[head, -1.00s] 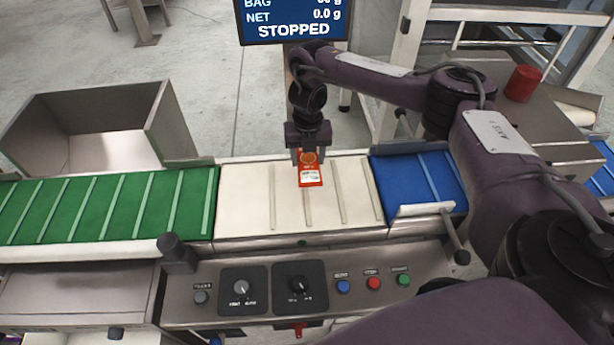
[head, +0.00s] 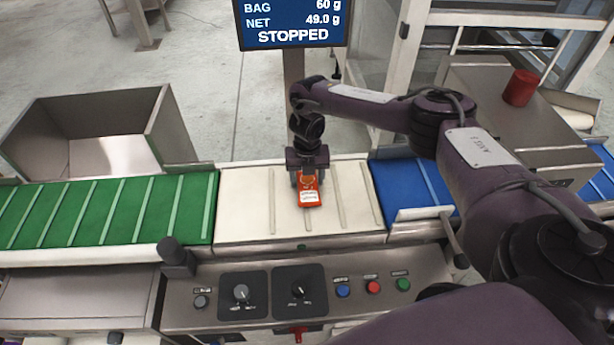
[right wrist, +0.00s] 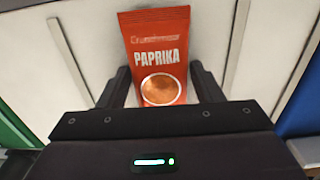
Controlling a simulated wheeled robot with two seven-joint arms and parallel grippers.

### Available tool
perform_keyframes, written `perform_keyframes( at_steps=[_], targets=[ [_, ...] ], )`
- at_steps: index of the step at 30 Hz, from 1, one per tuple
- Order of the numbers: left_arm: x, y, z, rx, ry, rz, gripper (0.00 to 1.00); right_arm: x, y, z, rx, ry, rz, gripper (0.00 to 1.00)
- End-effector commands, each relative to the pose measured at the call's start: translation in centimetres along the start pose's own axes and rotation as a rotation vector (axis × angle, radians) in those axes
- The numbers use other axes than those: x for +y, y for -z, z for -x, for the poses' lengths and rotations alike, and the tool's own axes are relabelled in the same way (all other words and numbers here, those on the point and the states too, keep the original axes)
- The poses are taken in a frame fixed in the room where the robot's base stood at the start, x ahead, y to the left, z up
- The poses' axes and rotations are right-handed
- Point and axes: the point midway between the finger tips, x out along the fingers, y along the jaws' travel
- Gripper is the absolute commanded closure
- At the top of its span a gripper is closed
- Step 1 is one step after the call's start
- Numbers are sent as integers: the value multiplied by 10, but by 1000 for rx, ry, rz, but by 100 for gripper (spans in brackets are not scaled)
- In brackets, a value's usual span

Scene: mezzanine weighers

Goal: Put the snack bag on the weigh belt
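The snack bag (head: 310,196) is orange-red and lies on the white weigh belt (head: 240,210), between raised strips. In the right wrist view the bag (right wrist: 158,50) shows the word PAPRIKA and a round picture of powder. My right gripper (head: 308,180) is low over the bag's far end. Its fingers stand apart on either side of the bag, with a narrow gap showing, so it looks open. The lower end of the bag is hidden behind the gripper body in the right wrist view. My left gripper is not in view.
A green belt (head: 110,207) adjoins on the left and a blue belt (head: 415,185) on the right. The display (head: 292,22) reads NET 49.0 g and STOPPED. A control panel (head: 300,290) runs along the front. A red cup (head: 521,87) stands at the right.

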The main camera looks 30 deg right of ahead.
Motion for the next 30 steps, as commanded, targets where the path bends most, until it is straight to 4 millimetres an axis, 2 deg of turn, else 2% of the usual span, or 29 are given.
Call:
perform_keyframes(
  at_steps=[1,3,11,15,20,25,27,30],
  targets=[
    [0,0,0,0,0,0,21,0,0,1,0,0,0,33],
    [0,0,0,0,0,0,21,0,0,1,-1,0,0,25],
    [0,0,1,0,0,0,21,0,0,2,-1,-1,0,25],
    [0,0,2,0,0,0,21,0,-1,10,-2,-2,0,25],
    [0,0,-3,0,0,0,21,1,-2,38,-5,-4,1,25],
    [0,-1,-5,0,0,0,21,0,-2,77,-5,-3,1,25],
    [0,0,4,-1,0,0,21,1,-2,96,-7,-1,2,25],
    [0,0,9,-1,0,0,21,0,-1,110,-5,-1,2,25]
  ],
)
